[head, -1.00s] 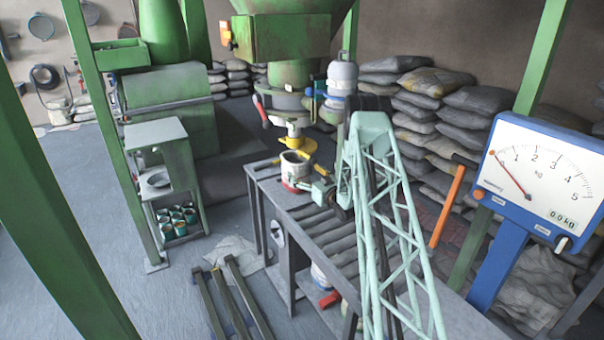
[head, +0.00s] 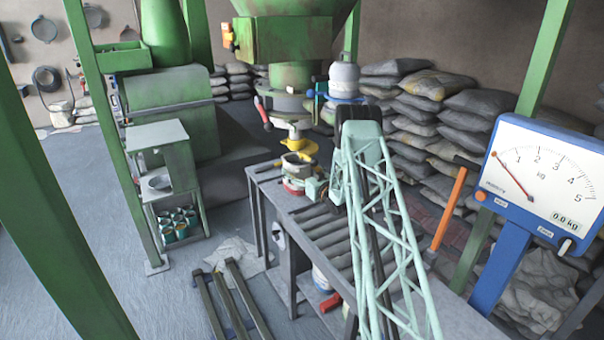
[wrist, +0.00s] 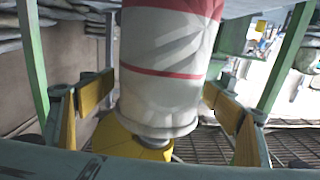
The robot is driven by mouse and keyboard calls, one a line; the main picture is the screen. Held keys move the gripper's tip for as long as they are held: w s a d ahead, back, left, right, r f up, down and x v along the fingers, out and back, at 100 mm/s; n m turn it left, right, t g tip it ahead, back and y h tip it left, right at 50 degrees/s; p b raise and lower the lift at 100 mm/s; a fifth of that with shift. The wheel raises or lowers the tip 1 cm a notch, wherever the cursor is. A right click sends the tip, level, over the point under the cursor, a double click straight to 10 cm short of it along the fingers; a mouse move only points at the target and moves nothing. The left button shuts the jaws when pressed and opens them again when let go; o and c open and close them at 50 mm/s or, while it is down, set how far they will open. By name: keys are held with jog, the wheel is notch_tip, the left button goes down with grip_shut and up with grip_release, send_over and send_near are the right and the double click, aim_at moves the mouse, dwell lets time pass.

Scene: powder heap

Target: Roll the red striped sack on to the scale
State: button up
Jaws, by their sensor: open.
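The red striped sack (head: 295,174) is white with red bands and stands under the yellow-collared filling spout (head: 300,146), at the far end of the roller table. In the wrist view the sack (wrist: 165,75) fills the middle, seemingly upside down, with a yellow part beyond its pale rim.
Dark rollers (head: 335,232) run along the table toward the near right. An orange-handled lever (head: 448,208) rises beside the table. Stacked grey sacks (head: 470,120) line the back wall.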

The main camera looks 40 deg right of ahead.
aim_at(290, 160)
jog(key=shift+w+d+b, duration=0.15)
jog(key=shift+w+d, duration=0.05)
jog(key=shift+w, duration=1.05)
jog(key=shift+w+d+b, duration=0.15)
jog(key=shift+w+d, duration=0.1)
jog(key=shift+w, duration=1.05)
jog(key=shift+w+d+b, duration=0.15)
jog(key=shift+w+d, duration=0.05)
jog(key=shift+w, duration=1.05)
jog(key=shift+c, duration=0.2)
jog(key=c, duration=1.9)
